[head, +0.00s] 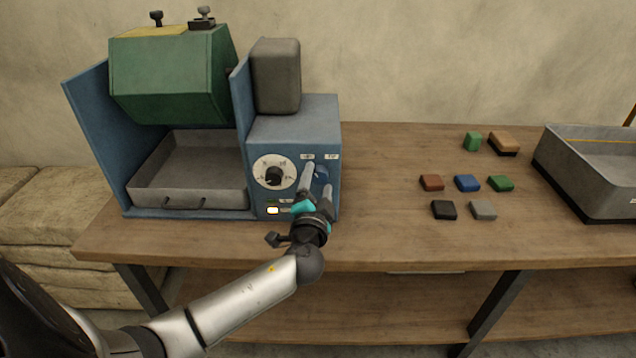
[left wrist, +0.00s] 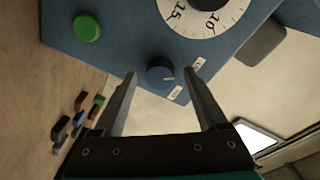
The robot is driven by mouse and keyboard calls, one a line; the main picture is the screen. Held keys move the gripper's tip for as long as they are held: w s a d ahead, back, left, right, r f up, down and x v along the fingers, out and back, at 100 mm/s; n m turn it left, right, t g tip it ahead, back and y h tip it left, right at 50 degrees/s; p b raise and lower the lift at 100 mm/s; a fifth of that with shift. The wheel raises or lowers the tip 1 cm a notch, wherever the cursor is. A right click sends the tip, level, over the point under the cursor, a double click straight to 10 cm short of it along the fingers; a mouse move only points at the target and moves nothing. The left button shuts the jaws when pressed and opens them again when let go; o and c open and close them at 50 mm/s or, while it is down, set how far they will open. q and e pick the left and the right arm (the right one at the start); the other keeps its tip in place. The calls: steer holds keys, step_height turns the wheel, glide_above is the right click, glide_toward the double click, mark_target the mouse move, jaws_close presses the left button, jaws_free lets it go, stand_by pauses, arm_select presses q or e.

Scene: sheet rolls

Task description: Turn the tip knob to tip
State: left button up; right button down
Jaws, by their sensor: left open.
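The blue tip knob (head: 322,173) is on the front of the blue machine, right of the white dial (head: 261,162), partly behind my fingers. In the left wrist view the knob (left wrist: 159,74) shows a short white mark pointing toward the side with two small labels (left wrist: 176,94); their text is unreadable. My left gripper (head: 317,177) is open in front of the panel. In the left wrist view its fingers (left wrist: 162,72) stand on both sides of the knob, with a gap to each; I cannot tell how deep they reach. The right gripper is not in view.
A green drum (head: 172,78) hangs above a grey tray (head: 188,199) in the machine. A green button (left wrist: 87,28) is near the knob. Several small coloured blocks (head: 467,183) and a grey bin (head: 585,190) are at right. The table between machine and blocks is clear.

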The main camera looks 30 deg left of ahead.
arm_select(q)
jaws_close()
stand_by(0.7)
